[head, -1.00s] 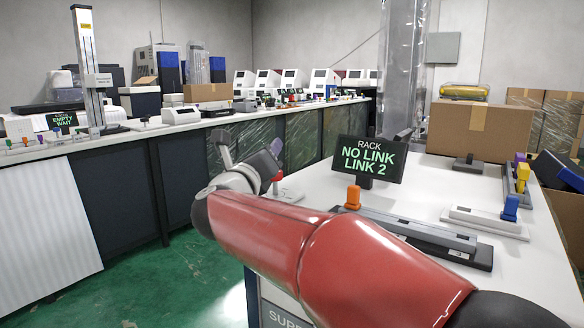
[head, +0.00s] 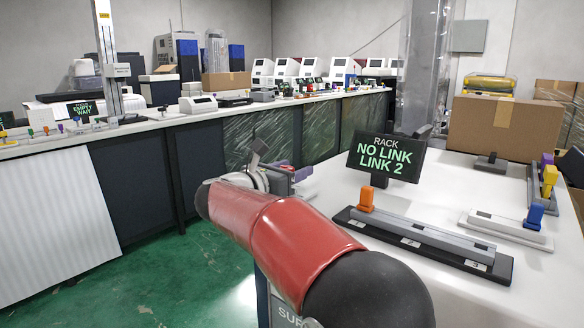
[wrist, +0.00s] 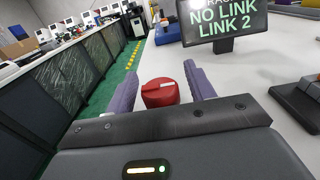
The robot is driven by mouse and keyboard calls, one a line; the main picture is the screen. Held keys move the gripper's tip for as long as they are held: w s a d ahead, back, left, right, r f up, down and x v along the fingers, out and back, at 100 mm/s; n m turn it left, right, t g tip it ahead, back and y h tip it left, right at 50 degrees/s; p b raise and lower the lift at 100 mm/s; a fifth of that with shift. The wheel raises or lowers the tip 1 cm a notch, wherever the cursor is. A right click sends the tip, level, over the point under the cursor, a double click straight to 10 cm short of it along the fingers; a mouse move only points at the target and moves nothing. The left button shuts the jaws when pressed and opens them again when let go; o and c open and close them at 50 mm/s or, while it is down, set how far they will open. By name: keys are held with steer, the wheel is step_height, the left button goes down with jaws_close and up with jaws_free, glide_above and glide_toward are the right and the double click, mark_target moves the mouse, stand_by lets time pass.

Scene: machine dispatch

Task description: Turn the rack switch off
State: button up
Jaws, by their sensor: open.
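A red knob (wrist: 160,92) with a pale bar across its top shows in the wrist view, low between my two purple fingers; I take it to be the switch, though no label on it can be read. My gripper (wrist: 162,70) is open, with a finger on either side of the knob; contact cannot be told. In the head view my gripper (head: 292,172) is at the left edge of the white table, and the knob is hidden there. The rack display (head: 387,160) behind reads "RACK NO LINK LINK 2".
A dark rail (head: 425,242) with an orange handle (head: 366,198) lies right of my gripper. A white base with a blue handle (head: 534,216) and a cardboard box (head: 505,130) stand farther right. A long counter (head: 180,120) runs behind, across a green floor (head: 160,275).

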steer(key=c, duration=1)
